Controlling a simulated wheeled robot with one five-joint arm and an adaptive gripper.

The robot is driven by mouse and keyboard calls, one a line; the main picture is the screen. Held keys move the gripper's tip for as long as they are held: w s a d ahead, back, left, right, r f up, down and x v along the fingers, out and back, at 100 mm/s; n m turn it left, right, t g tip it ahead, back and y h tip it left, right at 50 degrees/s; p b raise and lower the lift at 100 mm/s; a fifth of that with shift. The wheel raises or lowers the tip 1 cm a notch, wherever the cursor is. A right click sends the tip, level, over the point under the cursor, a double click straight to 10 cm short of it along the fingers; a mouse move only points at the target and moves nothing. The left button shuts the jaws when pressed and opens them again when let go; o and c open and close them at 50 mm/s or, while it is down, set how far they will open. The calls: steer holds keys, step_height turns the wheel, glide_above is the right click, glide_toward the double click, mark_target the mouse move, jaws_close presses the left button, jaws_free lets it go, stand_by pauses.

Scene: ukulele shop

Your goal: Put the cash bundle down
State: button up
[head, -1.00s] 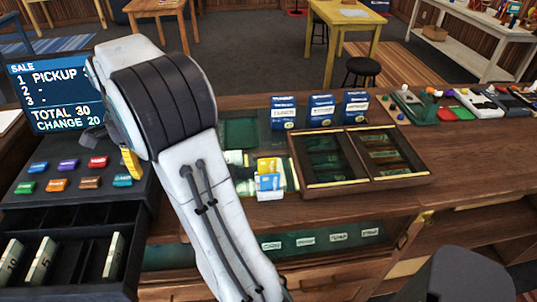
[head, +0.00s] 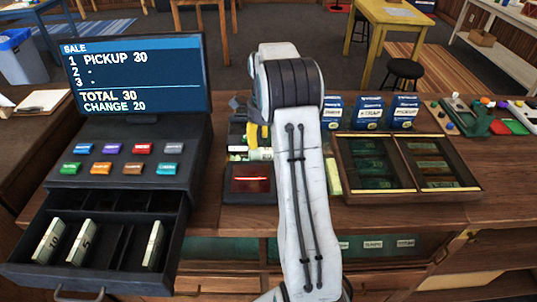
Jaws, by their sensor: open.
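My gripper (head: 257,137) is mostly hidden behind my white arm; a yellow and dark part of it shows low over the counter, right of the register. Its jaws are open. A pale green piece (head: 260,154) lies just below it, partly hidden by the arm; I cannot tell whether it is a cash bundle. In the open register drawer (head: 105,285), a bundle marked 10 (head: 48,241), a bundle marked 5 (head: 83,241) and a third pale bundle (head: 153,245) stand in separate slots, away from my gripper.
The register screen (head: 135,78) reads pickup 30, total 30, change 20. A dark red-topped box (head: 249,182) sits on the counter (head: 480,165) beside the register. Blue and white packets (head: 369,112) stand behind an open two-part wooden case (head: 395,193).

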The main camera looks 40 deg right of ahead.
steer(key=shift+s+a+f+p, duration=0.15)
steer(key=shift+f+p, duration=0.25)
steer(key=shift+f, duration=1.85)
jaws_close()
